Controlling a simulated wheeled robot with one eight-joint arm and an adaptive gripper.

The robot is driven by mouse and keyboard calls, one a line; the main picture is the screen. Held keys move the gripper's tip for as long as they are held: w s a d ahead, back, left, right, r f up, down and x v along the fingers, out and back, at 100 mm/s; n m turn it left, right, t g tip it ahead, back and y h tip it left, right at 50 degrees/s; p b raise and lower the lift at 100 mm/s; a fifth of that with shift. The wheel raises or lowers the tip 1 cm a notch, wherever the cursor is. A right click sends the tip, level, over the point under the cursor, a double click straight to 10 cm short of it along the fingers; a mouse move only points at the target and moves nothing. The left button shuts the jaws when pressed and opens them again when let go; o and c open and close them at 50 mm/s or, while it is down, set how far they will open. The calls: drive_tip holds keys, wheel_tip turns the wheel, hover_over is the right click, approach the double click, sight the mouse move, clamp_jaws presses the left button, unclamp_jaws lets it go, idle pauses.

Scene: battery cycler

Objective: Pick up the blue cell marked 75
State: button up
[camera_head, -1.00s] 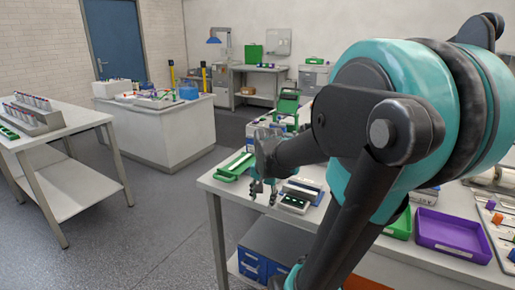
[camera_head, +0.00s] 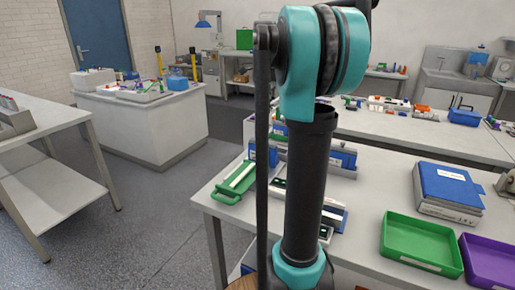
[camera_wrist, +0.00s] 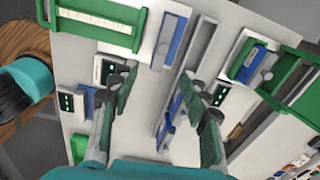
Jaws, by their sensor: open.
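I cannot read a 75 on any blue thing, so I cannot tell which one is the marked cell. In the wrist view a long blue block (camera_wrist: 173,40) lies in a pale holder beyond my fingertips, and another blue block (camera_wrist: 247,62) sits by a green frame at the right. In the head view my arm hides the gripper. Blue blocks (camera_head: 343,156) stand on the bench just right of my arm.
A green tray (camera_head: 223,198) lies on the bench's left side; it also shows in the wrist view (camera_wrist: 85,34). A blue-topped box (camera_head: 447,184), a green bin (camera_head: 420,262) and a purple bin (camera_head: 490,252) stand at the right. White bench surface (camera_head: 385,185) is clear between them.

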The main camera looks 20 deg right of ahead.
sight(263, 141)
drive_tip(key=shift+m, duration=0.4)
drive_tip(key=f, duration=0.7)
drive_tip(key=w+f, duration=0.1)
drive_tip(key=f, duration=0.3)
drive_tip(key=shift+w+d, duration=0.1)
drive_tip(key=shift+d, duration=0.1)
drive_tip(key=shift+a+f, duration=0.15)
drive_tip(key=shift+f, duration=1.25)
drive_tip(key=shift+a+f, duration=0.1)
drive_tip(key=shift+f, duration=1.3)
drive_tip(key=shift+c, duration=0.4)
clamp_jaws()
